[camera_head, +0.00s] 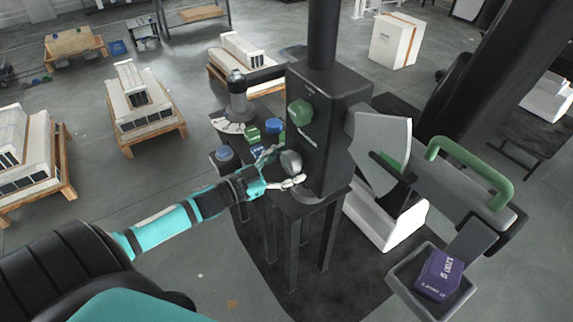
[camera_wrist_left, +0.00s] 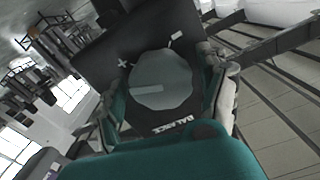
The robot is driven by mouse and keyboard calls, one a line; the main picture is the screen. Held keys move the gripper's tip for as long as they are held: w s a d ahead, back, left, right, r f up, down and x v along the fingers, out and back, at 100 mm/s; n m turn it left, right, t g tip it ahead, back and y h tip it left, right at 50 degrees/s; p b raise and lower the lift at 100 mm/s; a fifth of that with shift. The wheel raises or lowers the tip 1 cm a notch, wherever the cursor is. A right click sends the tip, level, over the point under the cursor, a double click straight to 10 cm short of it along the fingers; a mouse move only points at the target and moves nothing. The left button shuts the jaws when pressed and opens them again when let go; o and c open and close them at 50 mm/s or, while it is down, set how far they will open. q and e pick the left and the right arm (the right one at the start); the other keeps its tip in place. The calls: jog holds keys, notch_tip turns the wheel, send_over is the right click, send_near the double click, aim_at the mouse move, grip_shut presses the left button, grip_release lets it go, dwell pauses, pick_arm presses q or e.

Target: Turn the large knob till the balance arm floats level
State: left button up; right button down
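The large knob (camera_wrist_left: 165,80) is a grey disc with a pale pointer bar, on a dark panel with plus and minus marks and the word BALANCE. In the head view this knob (camera_head: 291,161) sits low on the black column housing (camera_head: 318,120). My left gripper (camera_head: 283,171) has its fingers on either side of the knob; in the left wrist view the fingers (camera_wrist_left: 168,105) look spread, with gaps beside it. The grey balance arm (camera_head: 440,185), with a green handle (camera_head: 470,168), slopes down rightward in the picture; true level is unclear. My right gripper is not in view.
A tray (camera_head: 402,279) holding a purple box (camera_head: 440,275) hangs at the arm's right end. A green knob (camera_head: 300,112) is higher on the housing. Small green and blue pieces (camera_head: 273,125) stand left of it on the black stand. Pallets with white goods (camera_head: 140,100) are behind.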

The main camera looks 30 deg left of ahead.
pick_arm(q)
jog(key=shift+o, duration=0.5)
jog(key=v, duration=1.2)
jog(key=shift+f, duration=0.1)
